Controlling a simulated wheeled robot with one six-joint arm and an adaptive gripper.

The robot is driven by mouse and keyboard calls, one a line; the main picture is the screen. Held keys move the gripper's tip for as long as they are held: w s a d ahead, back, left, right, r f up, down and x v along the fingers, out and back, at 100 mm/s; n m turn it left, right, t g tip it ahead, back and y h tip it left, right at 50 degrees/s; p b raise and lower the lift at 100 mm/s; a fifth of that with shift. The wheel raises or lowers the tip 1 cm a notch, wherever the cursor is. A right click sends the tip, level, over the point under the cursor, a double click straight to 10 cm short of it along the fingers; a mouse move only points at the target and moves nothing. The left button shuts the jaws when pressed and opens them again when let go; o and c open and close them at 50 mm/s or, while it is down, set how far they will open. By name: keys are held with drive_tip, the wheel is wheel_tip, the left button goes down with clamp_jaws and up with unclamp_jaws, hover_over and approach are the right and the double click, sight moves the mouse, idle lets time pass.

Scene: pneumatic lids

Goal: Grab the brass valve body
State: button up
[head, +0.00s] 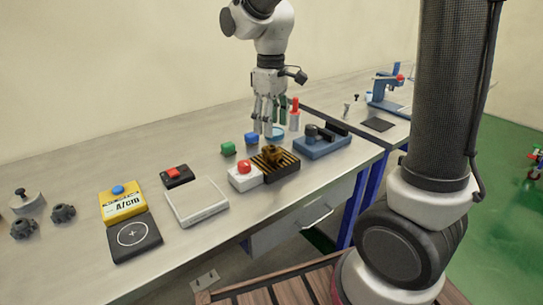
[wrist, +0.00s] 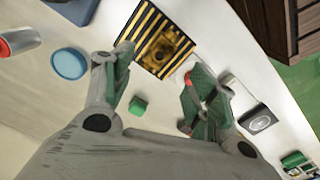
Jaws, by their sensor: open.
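The brass valve body (head: 274,153) sits on a black-and-yellow striped block (head: 287,172) near the front edge of the bench. In the wrist view the valve body (wrist: 163,50) looks like a brownish brass piece on the striped surface (wrist: 141,27), at the top centre. My gripper (head: 268,131) hangs above the bench, behind the valve body in the head view, fingers pointing down. The valve body lies beyond the fingertips and is not touched.
A white box with a red button (head: 244,176) stands directly left of the striped block. A blue fixture (head: 321,144) stands to its right.

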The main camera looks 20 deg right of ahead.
sight(272, 147)
wheel_tip(272, 147, down, 7)
drive_tip(key=shift+d+r, duration=0.1)
drive_tip(key=shift+r, duration=0.05)
clamp_jaws()
idle(0.4)
